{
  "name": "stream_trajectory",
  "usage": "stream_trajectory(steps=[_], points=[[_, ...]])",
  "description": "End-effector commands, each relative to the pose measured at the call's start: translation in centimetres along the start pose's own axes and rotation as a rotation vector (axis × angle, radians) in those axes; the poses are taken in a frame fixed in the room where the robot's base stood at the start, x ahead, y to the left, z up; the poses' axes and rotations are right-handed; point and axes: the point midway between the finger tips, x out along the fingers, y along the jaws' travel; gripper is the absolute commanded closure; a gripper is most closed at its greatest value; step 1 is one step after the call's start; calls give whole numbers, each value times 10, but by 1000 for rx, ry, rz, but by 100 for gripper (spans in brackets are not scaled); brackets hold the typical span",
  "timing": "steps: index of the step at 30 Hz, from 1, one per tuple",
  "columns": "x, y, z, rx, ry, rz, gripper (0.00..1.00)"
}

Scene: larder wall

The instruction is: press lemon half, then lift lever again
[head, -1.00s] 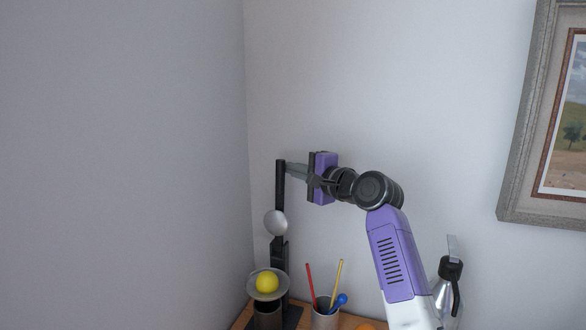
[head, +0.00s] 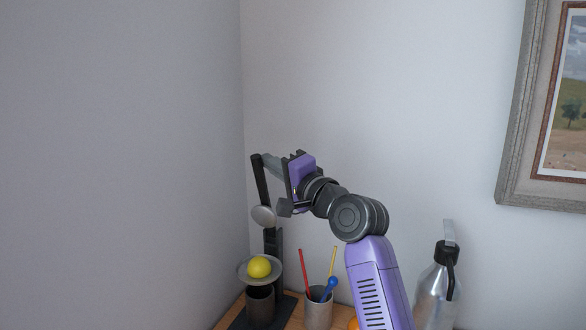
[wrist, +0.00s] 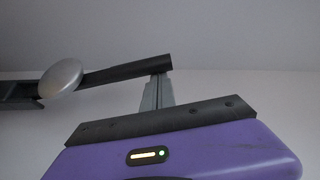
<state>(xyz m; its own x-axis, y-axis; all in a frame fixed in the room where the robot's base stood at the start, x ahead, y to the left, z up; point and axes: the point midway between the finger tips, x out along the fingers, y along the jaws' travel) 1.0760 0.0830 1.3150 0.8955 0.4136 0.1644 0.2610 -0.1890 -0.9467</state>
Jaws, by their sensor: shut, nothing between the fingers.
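The juice press stands in the corner with its black lever (head: 262,182) raised and its top leaning left. The silver pressing dome (head: 263,216) hangs from the lever, clear above the yellow lemon half (head: 259,267). The lemon sits in a grey dish (head: 243,271) on the press. My gripper (head: 267,163) is shut and empty, its grey fingers at the lever's top end, seemingly against it. In the wrist view the fingers (wrist: 158,92) meet the lever's end (wrist: 150,68), and the dome (wrist: 61,78) shows at left. The lemon is outside that view.
To the right are a holder (head: 318,310) with red, yellow and blue utensils and a silver flask (head: 436,292). Walls close in at left and behind; a framed picture (head: 515,130) hangs at right.

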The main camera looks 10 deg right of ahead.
Motion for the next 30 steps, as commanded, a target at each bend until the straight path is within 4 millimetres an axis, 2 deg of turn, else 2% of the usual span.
stream_trajectory(steps=[1, 12, 21, 30], points=[[-7, 10, 14, -39, -3, -24, 100], [-44, 20, 75, -339, -1, -201, 100], [-68, 39, 118, -328, -3, -194, 100], [-82, 62, 141, -328, -2, -192, 100]])
